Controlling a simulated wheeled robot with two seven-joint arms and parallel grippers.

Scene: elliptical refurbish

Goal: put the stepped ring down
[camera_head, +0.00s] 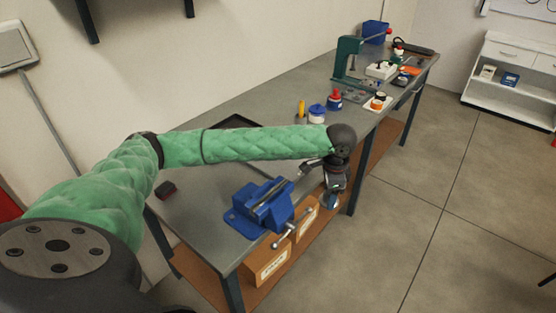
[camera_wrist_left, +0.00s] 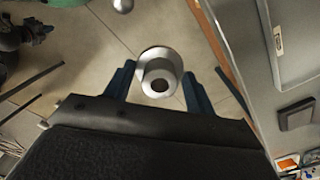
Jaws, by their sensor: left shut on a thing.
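The stepped ring (camera_wrist_left: 161,74) is a silver round piece with a wide flange, a narrower step and a dark central hole. In the left wrist view it sits between the two blue fingers of my left gripper (camera_wrist_left: 159,82), which is shut on it. In the head view my left gripper (camera_head: 331,198) points down just beyond the bench's front edge, to the right of the blue vise. The ring shows there only as a small grey-blue shape at the fingertips. Floor shows behind the ring in the wrist view. My right gripper is not in view.
The grey workbench (camera_head: 205,196) carries a blue vise (camera_head: 262,207), a dark tray (camera_head: 236,122), a small dark red block (camera_head: 166,189), and bottles near a green press (camera_head: 347,60). Bare benchtop lies left of the vise.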

